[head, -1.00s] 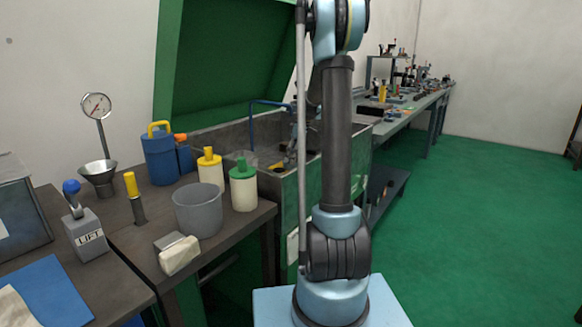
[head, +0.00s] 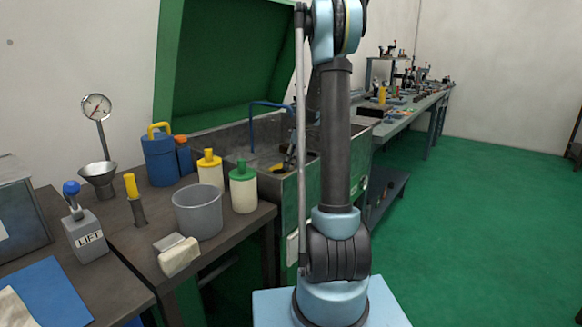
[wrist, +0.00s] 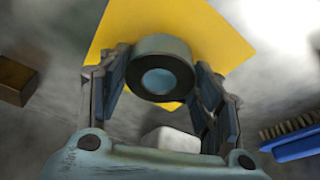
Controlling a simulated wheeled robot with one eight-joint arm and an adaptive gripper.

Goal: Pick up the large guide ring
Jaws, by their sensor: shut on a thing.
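A thick dark grey ring (wrist: 160,45), which looks like the large guide ring, shows in the wrist view with a pale blue-grey round area in its hole. My gripper (wrist: 162,72) has one finger on each side of it and is shut on it. A yellow sheet (wrist: 215,35) lies behind the ring; I cannot tell how far the ring is above it. In the head view my arm hides most of the gripper end, and the ring cannot be made out there.
In the wrist view, a blue brush (wrist: 292,146) is at right, a brown block (wrist: 15,80) at left and a pale rounded thing (wrist: 170,140) below the ring. In the head view, a metal basin (head: 235,137) stands beside a bench with a grey bucket (head: 198,212) and bottles.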

